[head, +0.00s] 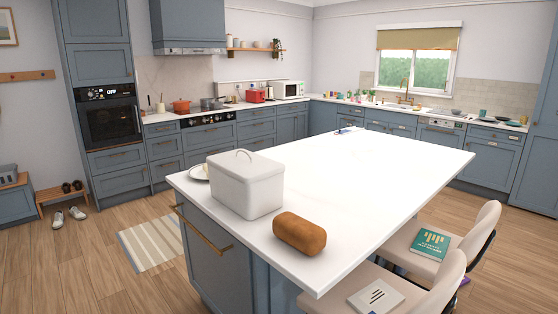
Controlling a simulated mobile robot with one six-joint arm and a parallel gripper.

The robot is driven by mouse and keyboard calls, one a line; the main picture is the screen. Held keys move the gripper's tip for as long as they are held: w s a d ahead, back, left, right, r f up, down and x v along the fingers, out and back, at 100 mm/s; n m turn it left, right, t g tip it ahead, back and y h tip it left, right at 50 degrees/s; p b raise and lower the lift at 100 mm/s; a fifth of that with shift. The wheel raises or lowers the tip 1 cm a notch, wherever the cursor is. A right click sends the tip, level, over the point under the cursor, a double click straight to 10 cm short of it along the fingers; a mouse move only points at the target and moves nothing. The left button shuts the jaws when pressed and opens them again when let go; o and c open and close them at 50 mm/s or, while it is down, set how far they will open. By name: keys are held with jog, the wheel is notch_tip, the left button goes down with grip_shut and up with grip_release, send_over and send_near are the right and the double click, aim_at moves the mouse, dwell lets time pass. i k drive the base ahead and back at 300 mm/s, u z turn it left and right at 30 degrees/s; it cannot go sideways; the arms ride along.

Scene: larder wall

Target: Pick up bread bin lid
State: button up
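A white bread bin (246,191) stands on the near left part of the white island top. Its lid (243,166) is on top of it and has a thin arched handle (244,153). The lid looks closed. A brown loaf of bread (299,233) lies on the island just to the right of the bin, near the front edge. My gripper is not in view.
A plate (198,172) with something pale sits just left of the bin. Two chairs (471,234) with books on them stand at the island's right side.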

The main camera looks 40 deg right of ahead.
aim_at(246, 166)
jog(key=z, duration=0.85)
jog(key=k, duration=1.4)
jog(key=z, duration=0.2)
jog(key=i, duration=1)
jog(key=u, duration=0.85)
jog(key=i, duration=0.8)
jog(key=u, duration=0.45)
